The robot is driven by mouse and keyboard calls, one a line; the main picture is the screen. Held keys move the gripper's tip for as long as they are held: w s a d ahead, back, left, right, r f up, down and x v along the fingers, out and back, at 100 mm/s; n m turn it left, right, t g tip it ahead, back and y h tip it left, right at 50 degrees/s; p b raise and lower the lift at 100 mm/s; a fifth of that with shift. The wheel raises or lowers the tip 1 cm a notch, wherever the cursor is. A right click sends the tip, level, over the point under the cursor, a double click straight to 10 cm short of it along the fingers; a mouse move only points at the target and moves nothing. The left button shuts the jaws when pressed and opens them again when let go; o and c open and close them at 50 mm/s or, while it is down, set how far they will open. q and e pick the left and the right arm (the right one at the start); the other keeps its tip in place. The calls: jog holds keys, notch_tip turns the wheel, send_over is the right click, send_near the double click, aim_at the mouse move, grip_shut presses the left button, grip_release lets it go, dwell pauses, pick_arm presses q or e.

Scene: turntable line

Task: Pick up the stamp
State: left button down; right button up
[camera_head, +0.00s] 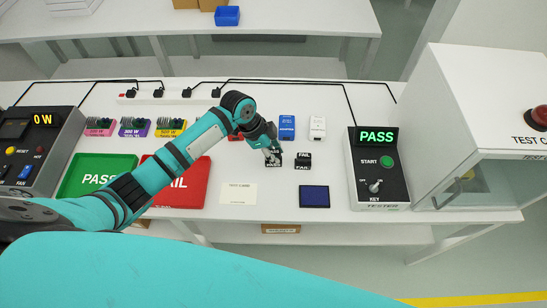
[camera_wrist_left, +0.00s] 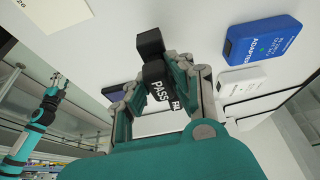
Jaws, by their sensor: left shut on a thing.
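My left gripper (camera_head: 273,156) is shut on the black PASS stamp (camera_head: 273,161), at the table's middle. In the left wrist view the gripper (camera_wrist_left: 162,75) has its fingers on both sides of the stamp (camera_wrist_left: 157,88), which shows white PASS lettering. I cannot tell whether the stamp touches the table. A black FAIL stamp (camera_head: 303,162) stands just to the right; part of its lettering shows beside the held stamp in the wrist view. My right gripper (camera_wrist_left: 58,80) shows small at the left of the wrist view, its fingers apart and empty.
A dark blue ink pad (camera_head: 314,197) and a white test card (camera_head: 238,193) lie in front. Green PASS (camera_head: 98,164) and red FAIL (camera_head: 192,192) trays are left. The tester (camera_head: 378,190) reads PASS. Blue (camera_head: 286,127) and white (camera_head: 317,127) adapters lie behind the stamps.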

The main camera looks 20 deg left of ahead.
pick_arm(q)
jog(key=s+d+r+b, duration=0.2)
jog(key=s+d+b, duration=0.1)
jog(key=s, duration=1.2)
jog(key=shift+s+d+r, duration=0.2)
jog(key=shift+d, duration=0.4)
jog(key=c, duration=1.8)
grip_release()
grip_shut()
jog(key=shift+w, duration=0.1)
